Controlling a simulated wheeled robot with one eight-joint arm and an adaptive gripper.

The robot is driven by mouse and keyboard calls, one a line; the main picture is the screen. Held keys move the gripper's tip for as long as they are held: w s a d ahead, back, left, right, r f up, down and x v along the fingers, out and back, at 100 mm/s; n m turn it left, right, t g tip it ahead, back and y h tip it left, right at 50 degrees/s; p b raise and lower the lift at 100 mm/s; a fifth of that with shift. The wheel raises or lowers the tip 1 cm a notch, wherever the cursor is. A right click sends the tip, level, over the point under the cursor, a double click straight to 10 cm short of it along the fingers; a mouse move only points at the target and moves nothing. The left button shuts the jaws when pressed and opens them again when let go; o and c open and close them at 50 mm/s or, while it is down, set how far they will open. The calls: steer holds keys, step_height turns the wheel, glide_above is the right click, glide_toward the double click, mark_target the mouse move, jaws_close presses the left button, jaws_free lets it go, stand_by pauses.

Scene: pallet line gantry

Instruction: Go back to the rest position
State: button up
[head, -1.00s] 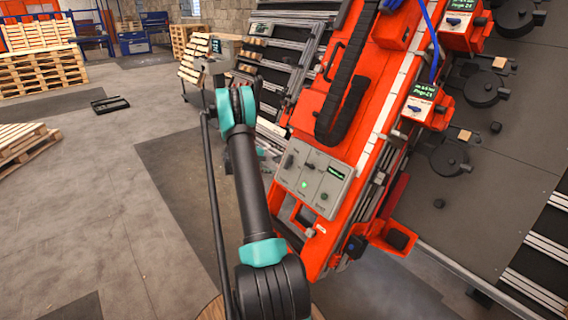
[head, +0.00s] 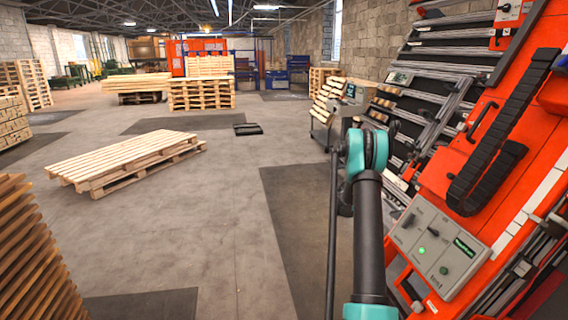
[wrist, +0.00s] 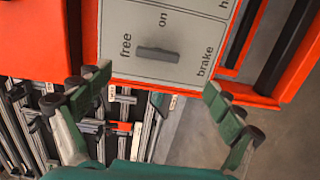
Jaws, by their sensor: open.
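My gripper (wrist: 156,86) is open and empty in the wrist view, its two green fingers spread apart. Between and beyond the fingertips is a grey control panel (wrist: 125,20) with a dark lever (wrist: 158,54) and the words "free", "on" and "brake". The fingers do not close on the lever. In the head view the grey control panel (head: 450,268) sits on the orange machine (head: 500,190), with a lit green light and a small screen. My black and teal arm stands left of the panel; the gripper itself is not discernible there.
A low stack of pallets (head: 125,162) lies on the floor at left, with a slatted wooden stack (head: 35,265) nearer. More pallets (head: 202,95) stand at the back. A small black object (head: 247,129) lies on the floor.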

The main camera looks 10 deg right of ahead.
steer(key=s+a+r+t+y, duration=0.1)
steer(key=s+a+r+y, duration=0.2)
steer(key=s+a, duration=0.5)
steer(key=s+a+r+t+y, duration=0.1)
steer(key=s+a+r+y, duration=0.1)
steer(key=s+a, duration=0.6)
steer(key=s+a+r+t+y, duration=0.1)
steer(key=s+a+r+y, duration=0.2)
steer(key=s+a, duration=0.6)
steer(key=a+r, duration=0.1)
steer(key=a, duration=0.3)
steer(key=shift+a+r+t+y, duration=0.15)
steer(key=shift+t+y, duration=0.15)
steer(key=s+a+f+y, duration=0.1)
steer(key=s+a, duration=0.2)
steer(key=s, duration=0.2)
steer(key=s+a+f+y, duration=0.1)
steer(key=s+a, duration=0.3)
steer(key=s+a+f+y, duration=0.1)
steer(key=s+a, duration=0.2)
steer(key=s, duration=0.2)
steer(key=shift+s+a+f+t+y, duration=0.25)
steer(key=shift+s+f+t+y, duration=0.05)
steer(key=shift+f+t, duration=0.1)
